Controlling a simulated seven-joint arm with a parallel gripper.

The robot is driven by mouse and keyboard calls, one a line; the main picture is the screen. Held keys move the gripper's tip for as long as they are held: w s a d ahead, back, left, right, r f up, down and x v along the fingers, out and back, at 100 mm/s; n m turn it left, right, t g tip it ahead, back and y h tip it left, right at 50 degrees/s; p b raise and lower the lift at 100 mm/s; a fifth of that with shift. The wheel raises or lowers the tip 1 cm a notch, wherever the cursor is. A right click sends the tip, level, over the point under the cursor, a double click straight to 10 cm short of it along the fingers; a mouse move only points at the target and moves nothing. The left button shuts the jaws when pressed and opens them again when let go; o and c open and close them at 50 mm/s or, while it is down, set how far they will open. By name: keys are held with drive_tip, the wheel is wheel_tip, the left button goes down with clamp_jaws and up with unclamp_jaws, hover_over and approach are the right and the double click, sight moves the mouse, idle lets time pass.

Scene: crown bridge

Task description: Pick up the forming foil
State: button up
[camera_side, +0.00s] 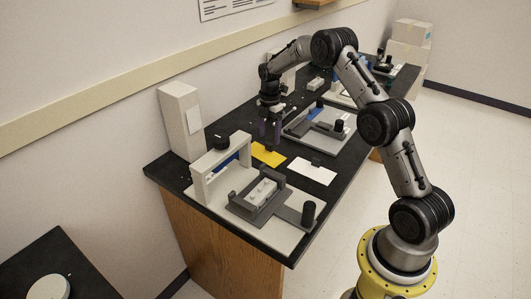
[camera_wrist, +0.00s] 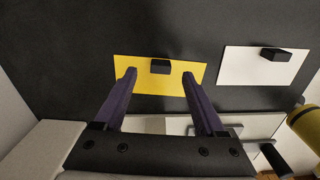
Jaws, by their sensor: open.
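Two thin flat sheets lie on the black bench, each with a small black grip block: a yellow sheet (camera_side: 266,158) and a white sheet (camera_side: 312,173). No label shows which one is the forming foil. My gripper (camera_side: 270,143) is over the yellow sheet, fingers pointing down. In the wrist view, my open gripper (camera_wrist: 159,75) has one purple finger on each side of the yellow sheet's (camera_wrist: 150,85) black block (camera_wrist: 161,66). The block lies near the fingertip line, with nothing held. I cannot tell the exact height gap. The white sheet (camera_wrist: 245,66) is to the right.
A pale fixture with an upright frame (camera_side: 200,185) and a grey tray holding a white part (camera_side: 262,190) stands at the near end. Another grey plate fixture (camera_side: 300,125) is behind the sheets. A tall white box (camera_side: 180,120) stands by the wall.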

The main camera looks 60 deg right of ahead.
sight(269, 144)
drive_tip(key=f, duration=0.4)
drive_tip(key=shift+a, duration=0.2)
clamp_jaws()
